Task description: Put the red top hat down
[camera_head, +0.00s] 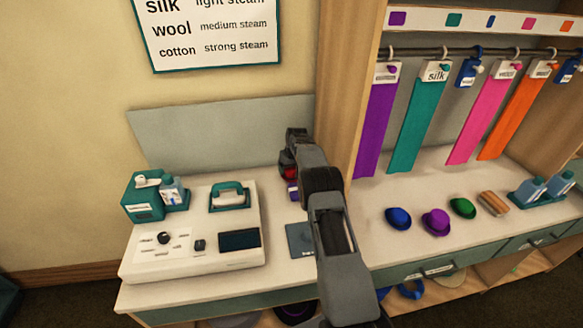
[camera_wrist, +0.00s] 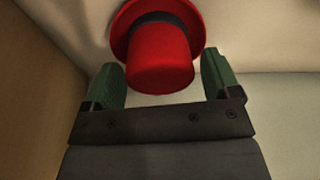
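The red top hat (camera_wrist: 160,60) has a dark band and sits between the two green fingers of my gripper (camera_wrist: 162,82) in the wrist view. Its crown faces the camera and its brim lies beyond the fingertips. In the head view only a small red part of the hat (camera_head: 289,173) shows beside my gripper (camera_head: 291,160), near the back of the counter. My arm hides the rest. Whether the hat touches the counter cannot be seen.
Blue (camera_head: 398,218), purple (camera_head: 435,222) and green (camera_head: 462,208) hats stand on the right. A wooden post (camera_head: 346,90) rises close beside my gripper.

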